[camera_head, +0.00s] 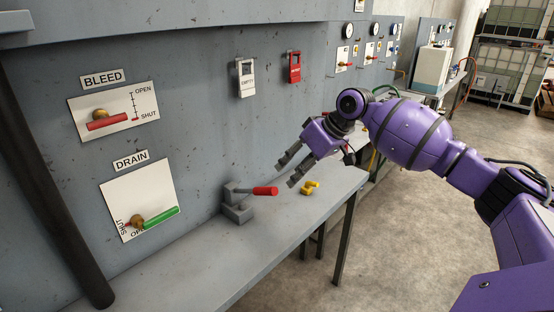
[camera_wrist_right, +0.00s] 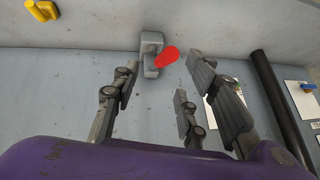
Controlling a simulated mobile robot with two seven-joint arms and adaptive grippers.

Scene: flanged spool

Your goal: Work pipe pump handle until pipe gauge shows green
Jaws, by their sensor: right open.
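The pump handle, a short lever with a red grip (camera_head: 265,190), sticks out from a grey block base (camera_head: 238,212) on the bench against the wall. The red grip also shows in the right wrist view (camera_wrist_right: 167,57), beyond the spread fingers. My right gripper (camera_head: 288,170) is open and empty, above and slightly right of the red grip, apart from it. Its fingers (camera_wrist_right: 165,80) frame the handle area in the wrist view. Several round gauges (camera_head: 348,31) sit on panels farther back; I cannot tell which is the pipe gauge or read a colour. My left gripper is not in view.
A yellow fitting (camera_head: 309,187) stands on the bench (camera_head: 272,236) right of the handle. BLEED (camera_head: 107,121) and DRAIN (camera_head: 152,215) levers are on the wall at left. A dark pipe (camera_head: 50,180) runs down at left.

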